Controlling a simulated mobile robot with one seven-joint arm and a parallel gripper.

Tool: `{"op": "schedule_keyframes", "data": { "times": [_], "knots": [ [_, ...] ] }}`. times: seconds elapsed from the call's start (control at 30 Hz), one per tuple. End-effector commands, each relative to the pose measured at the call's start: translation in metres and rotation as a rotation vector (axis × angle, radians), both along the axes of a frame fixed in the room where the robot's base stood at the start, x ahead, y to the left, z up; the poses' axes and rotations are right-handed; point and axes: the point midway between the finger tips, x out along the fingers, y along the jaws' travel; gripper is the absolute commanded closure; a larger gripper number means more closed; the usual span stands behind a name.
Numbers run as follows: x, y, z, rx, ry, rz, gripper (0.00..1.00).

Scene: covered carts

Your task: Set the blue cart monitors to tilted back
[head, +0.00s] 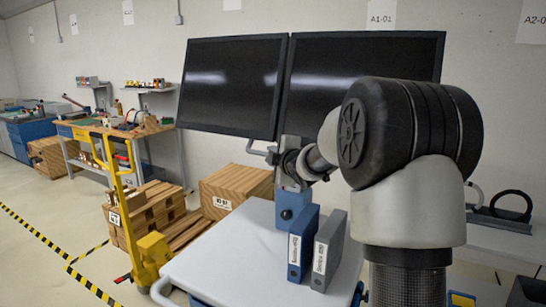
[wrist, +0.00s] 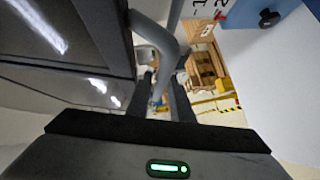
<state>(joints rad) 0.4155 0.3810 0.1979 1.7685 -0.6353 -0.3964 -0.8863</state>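Two black monitors (head: 232,85) (head: 355,75) stand side by side, nearly upright, on the blue post (head: 293,205) of the cart (head: 225,265). A grey bent handle bar (head: 258,151) sticks out below them. It also shows in the wrist view (wrist: 171,42), beside the dark monitor back or face at left. My gripper (head: 275,157) is at this handle, under the monitors' inner edges, and is partly hidden by my arm. In the wrist view its two dark fingers (wrist: 163,98) stand apart with the bar passing between them. Firm contact is not visible.
Blue and grey binders (head: 301,245) (head: 328,250) stand on the cart top below my arm. A yellow pallet truck (head: 122,190) and wooden crates (head: 237,190) are at left. A workbench (head: 110,130) stands farther back. Open floor lies at front left.

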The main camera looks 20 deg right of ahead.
Motion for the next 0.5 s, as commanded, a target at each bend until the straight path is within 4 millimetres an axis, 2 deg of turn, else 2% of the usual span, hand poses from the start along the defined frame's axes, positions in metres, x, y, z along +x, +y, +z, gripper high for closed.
{"op": "schedule_keyframes", "data": {
  "times": [0.13, 0.23, 0.5],
  "knots": [
    [-0.006, -0.001, 0.002, 0.001, -0.001, -0.001, 0.80],
    [-0.020, -0.001, 0.005, -0.001, -0.002, -0.001, 0.80],
    [-0.082, -0.003, 0.020, -0.004, -0.002, -0.003, 0.80]
  ]
}}
